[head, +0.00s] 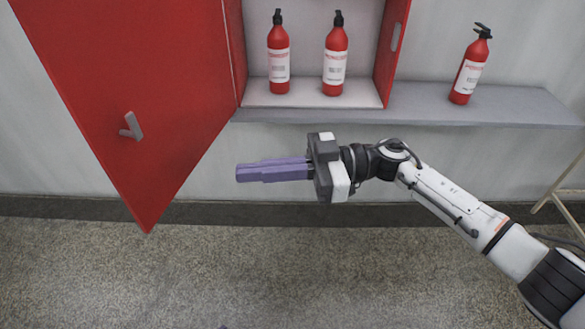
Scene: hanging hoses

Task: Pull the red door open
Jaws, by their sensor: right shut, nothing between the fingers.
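The red door (140,75) stands open, swung out to the left of the cabinet, with its free lower corner pointing toward me. A grey handle (131,127) sits on the door's face. The cabinet (310,94) is open, and two red fire extinguishers (279,60) (336,62) stand upright inside it. My right gripper (240,173) is shut and empty. Its purple fingers point left, below the cabinet and to the right of the door, apart from the door in the picture. My left gripper is not in view.
A grey shelf (500,108) runs below and right of the cabinet. A third fire extinguisher (471,66) stands on it. A beige frame (568,205) stands at the right edge. The speckled floor (200,280) in front is clear.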

